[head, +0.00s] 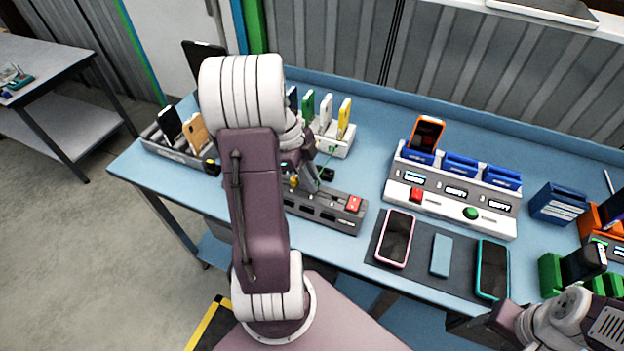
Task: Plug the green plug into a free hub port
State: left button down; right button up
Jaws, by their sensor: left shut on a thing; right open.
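The grey hub (325,211) is a long strip with dark ports and a red switch (353,203) at its right end. It lies on the blue table behind my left arm, which hides its left part. My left gripper (312,180) is just above the hub, shut on a small dark green piece, which looks like the green plug (326,174). A thin green cable shows by it. I cannot tell whether the plug touches a port. A yellow plug (293,181) shows at the hub beside the gripper. My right gripper (492,318) is open, low at the right, partly out of view.
Behind the hub is a white rack (335,143) with green, white and yellow upright items. A grey tray (176,150) with phones is at the left. A white charging station (450,200) and a dark mat (455,278) with phones are at the right.

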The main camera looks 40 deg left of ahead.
pick_arm(q)
jog(key=shift+f+b, duration=0.65)
jog(key=shift+f, duration=0.05)
dwell(0.4)
jog(key=c, duration=0.9)
grip_release()
jog(key=shift+c, duration=0.2)
jog(key=shift+r, duration=0.2)
notch_tip(320, 180, up, 7)
jog(key=p, duration=0.5)
jog(key=shift+f+p, duration=0.1)
jog(key=shift+p, duration=0.25)
